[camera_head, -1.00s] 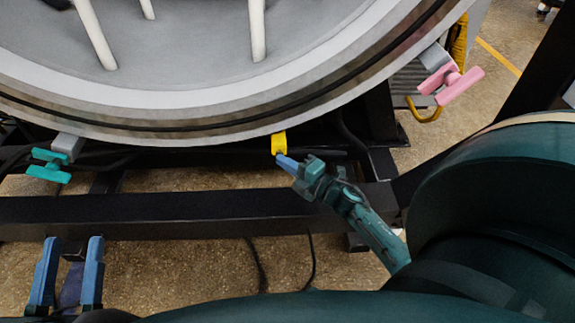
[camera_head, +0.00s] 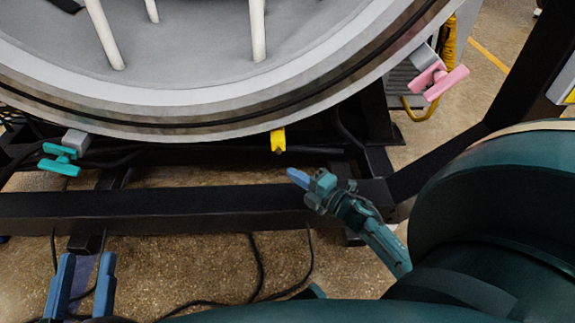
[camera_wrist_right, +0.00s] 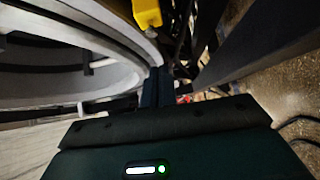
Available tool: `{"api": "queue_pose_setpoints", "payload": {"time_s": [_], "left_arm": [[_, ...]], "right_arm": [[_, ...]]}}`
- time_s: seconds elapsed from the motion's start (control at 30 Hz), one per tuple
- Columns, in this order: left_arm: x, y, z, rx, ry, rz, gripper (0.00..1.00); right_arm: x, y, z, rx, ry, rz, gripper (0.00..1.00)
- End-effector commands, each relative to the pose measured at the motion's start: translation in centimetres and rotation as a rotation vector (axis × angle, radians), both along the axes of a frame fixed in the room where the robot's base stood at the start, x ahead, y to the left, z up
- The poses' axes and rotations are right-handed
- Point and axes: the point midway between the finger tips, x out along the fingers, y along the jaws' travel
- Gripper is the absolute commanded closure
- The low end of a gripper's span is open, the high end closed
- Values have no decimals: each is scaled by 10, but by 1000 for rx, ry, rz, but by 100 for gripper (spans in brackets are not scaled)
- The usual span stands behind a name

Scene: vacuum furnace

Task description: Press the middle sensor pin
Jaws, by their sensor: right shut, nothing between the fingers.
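The yellow sensor pin piece (camera_head: 278,140) sits at the lower rim of the round furnace opening, near the middle of the head view. It also shows at the top of the right wrist view (camera_wrist_right: 147,12). My right gripper (camera_head: 297,177) is shut and empty, with its blue fingertips below and slightly right of the yellow piece, apart from it. Its shut fingers (camera_wrist_right: 157,88) also show in the right wrist view. My left gripper (camera_head: 80,288) is open and empty at the lower left, far from the yellow piece.
A teal T-shaped handle (camera_head: 60,160) is at the left of the rim and a pink one (camera_head: 437,80) at the right. A black frame beam (camera_head: 150,211) runs across below the rim. Cables lie on the floor below it.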

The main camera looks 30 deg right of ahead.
Motion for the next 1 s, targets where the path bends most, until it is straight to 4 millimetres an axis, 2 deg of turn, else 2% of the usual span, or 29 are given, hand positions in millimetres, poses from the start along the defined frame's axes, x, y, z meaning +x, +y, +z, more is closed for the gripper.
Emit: {"api": "queue_pose_setpoints", "payload": {"time_s": [0.1, 0.33, 0.5, 1.0], "left_arm": [[-1, 1, 2, 13, 18, 8, 64], [0, 3, 2, 37, 9, 20, 64], [1, 4, 1, 43, 9, 22, 64], [1, 4, 0, 43, 9, 22, 64]], "right_arm": [[-28, -6, 2, 1, 3, 0, 100], [-58, -13, 1, 2, 1, 2, 100], [-65, -14, 0, 2, -1, 3, 100], [-65, -14, 0, 2, 0, 3, 100]]}}
